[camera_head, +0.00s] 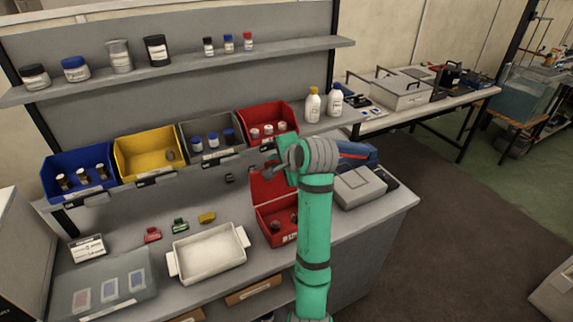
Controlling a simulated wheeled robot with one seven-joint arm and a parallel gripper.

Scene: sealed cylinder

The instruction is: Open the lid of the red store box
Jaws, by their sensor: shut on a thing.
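The red store box (266,230) stands on the bench, right of the white tray. Its red lid (264,188) is raised and stands up at the back of the box, so the inside shows with dark round items in it. My arm hides the right part of the box and lid. My gripper (271,170) is at the top of the raised lid and is shut on it. The fingertips are small and partly hidden by the wrist.
A white tray (208,270) lies left of the box, with small red, green and yellow items behind it. Blue, yellow, grey and red bins (266,118) hang behind. A grey device (360,188) stands to the right, close to my arm.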

